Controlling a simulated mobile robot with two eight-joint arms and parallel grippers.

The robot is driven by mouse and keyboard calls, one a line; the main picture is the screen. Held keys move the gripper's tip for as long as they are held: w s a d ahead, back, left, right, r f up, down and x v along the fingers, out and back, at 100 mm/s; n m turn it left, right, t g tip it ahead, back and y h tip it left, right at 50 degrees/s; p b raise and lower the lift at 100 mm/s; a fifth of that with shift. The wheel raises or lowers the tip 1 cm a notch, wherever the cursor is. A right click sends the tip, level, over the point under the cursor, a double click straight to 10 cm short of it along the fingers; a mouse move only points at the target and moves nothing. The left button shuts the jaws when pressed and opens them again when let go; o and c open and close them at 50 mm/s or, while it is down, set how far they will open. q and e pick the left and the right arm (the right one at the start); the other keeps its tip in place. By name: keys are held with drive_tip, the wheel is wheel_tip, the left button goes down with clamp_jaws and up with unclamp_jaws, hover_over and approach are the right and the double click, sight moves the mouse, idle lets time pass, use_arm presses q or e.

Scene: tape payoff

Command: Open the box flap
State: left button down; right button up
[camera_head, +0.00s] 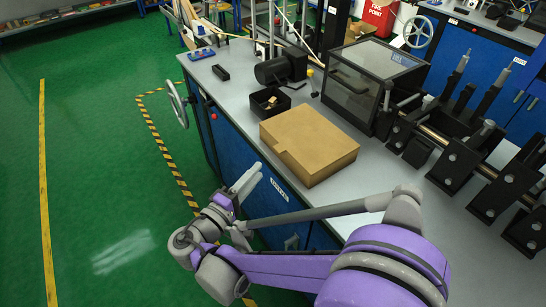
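A closed brown cardboard box (310,140) sits on the grey bench top in the middle of the view. Its lid lies flat, and a small tab shows on its left front side. My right gripper (258,172) is at the end of the purple and grey arm from the lower right. It is left of the box, apart from it, over or just beyond the bench's left edge. Its two pale fingers lie close together, seen side-on; the gap between them is unclear. Nothing shows between them. My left gripper is not in view.
Behind the box stand a small black open bin (270,103), a black motor-like unit (281,68) and a glass-sided black case (370,75). Black roller machinery (470,150) fills the right. A handwheel (176,103) juts from the bench's left side. Bench top in front of the box is bare.

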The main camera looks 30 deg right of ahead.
sight(277, 151)
drive_tip(key=x, duration=0.9)
drive_tip(key=shift+s, duration=0.1)
clamp_jaws()
idle(1.1)
